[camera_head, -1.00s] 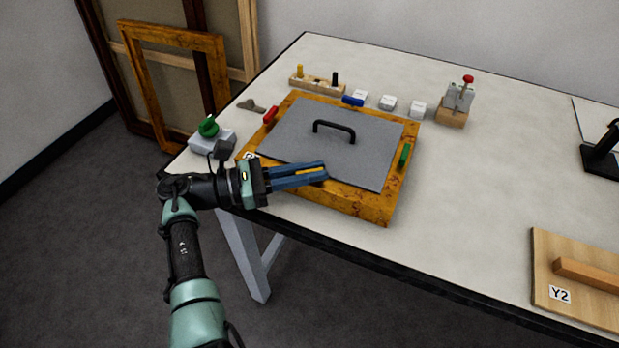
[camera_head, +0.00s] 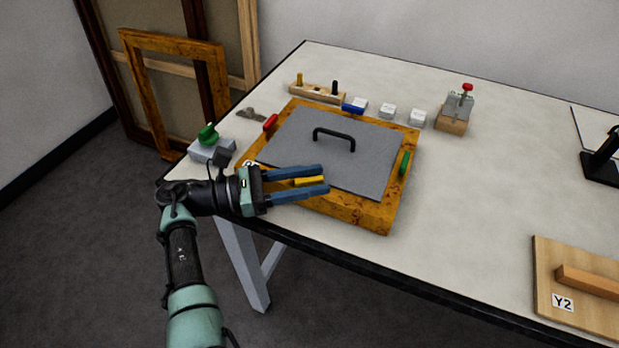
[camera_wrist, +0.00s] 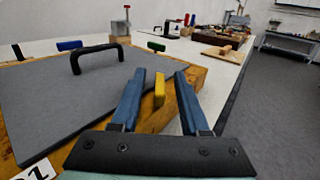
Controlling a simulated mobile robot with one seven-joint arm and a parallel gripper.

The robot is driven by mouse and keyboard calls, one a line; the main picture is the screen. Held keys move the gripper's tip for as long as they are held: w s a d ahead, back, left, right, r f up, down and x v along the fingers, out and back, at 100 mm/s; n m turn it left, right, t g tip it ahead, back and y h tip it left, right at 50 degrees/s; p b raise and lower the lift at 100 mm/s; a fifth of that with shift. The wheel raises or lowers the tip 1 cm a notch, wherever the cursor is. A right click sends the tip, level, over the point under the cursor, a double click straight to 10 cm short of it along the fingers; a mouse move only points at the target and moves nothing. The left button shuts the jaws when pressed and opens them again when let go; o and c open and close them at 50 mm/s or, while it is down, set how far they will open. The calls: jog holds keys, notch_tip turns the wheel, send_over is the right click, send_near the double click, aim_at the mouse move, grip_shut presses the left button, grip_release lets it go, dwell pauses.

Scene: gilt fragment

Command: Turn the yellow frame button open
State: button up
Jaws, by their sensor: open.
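The yellow frame button (camera_head: 308,181) sits on the near side of the wooden frame (camera_head: 362,212), at the edge of the grey back panel (camera_head: 290,140). My gripper (camera_head: 326,179) is open, with one blue finger on each side of the yellow button. In the wrist view the yellow button (camera_wrist: 159,89) stands between the two fingers of my gripper (camera_wrist: 160,80), with a gap visible on each side. A red button (camera_head: 270,122), a blue button (camera_head: 352,108) and a green button (camera_head: 404,162) sit on the other sides of the frame.
A black handle (camera_head: 334,136) rises from the panel. A grey block with a green knob (camera_head: 208,136) stands left of the frame. White blocks (camera_head: 388,111) and a peg rack (camera_head: 317,92) stand behind it. A board marked Y2 (camera_head: 580,285) lies at right.

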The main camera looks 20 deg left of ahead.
jog(key=b+v, duration=0.2)
jog(key=v, duration=0.9)
jog(key=shift+s+a, duration=0.15)
jog(key=shift+a, duration=0.2)
jog(key=shift+s+a+b, duration=0.3)
jog(key=shift+s+a, duration=0.1)
jog(key=shift+a, duration=0.05)
